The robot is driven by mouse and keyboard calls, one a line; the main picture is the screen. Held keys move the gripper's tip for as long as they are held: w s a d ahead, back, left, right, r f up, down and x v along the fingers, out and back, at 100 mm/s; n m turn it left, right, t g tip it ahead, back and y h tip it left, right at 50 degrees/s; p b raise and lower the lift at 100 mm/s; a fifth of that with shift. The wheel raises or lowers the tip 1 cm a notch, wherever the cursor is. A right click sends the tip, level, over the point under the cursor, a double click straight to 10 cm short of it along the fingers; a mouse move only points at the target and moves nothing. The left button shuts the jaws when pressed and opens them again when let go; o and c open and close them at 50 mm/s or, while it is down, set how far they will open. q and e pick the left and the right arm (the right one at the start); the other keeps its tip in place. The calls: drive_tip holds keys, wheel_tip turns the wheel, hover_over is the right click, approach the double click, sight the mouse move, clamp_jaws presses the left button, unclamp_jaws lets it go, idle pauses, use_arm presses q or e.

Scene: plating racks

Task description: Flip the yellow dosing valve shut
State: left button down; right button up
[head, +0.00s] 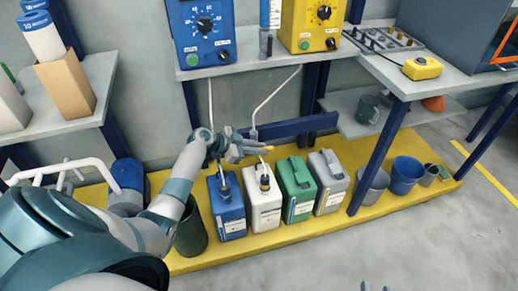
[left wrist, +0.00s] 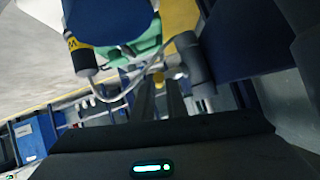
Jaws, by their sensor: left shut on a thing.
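My left gripper (head: 252,147) reaches in from the left, above the canisters and below the dosing units. It is shut on the yellow dosing valve (head: 268,148), a small yellow piece at its fingertips by the white pipe. In the left wrist view the valve (left wrist: 158,80) shows as a small yellow piece at the ends of the dark fingers (left wrist: 160,95). The fingers hide part of it, so its exact angle cannot be told. Only the tips of my right gripper (head: 375,287) show at the bottom edge of the head view, apart, with nothing seen between them.
Blue (head: 227,210), white (head: 262,200), green (head: 297,190) and grey (head: 329,182) canisters stand on the yellow platform (head: 285,239) below. The blue dosing unit (head: 202,30) and yellow dosing unit (head: 312,22) sit on the shelf above. A dark blue post (head: 380,155) stands right. Floor in front is clear.

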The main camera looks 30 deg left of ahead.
use_arm(q)
drive_tip(key=c, duration=1.8)
unclamp_jaws()
drive_tip(key=shift+o, duration=0.2)
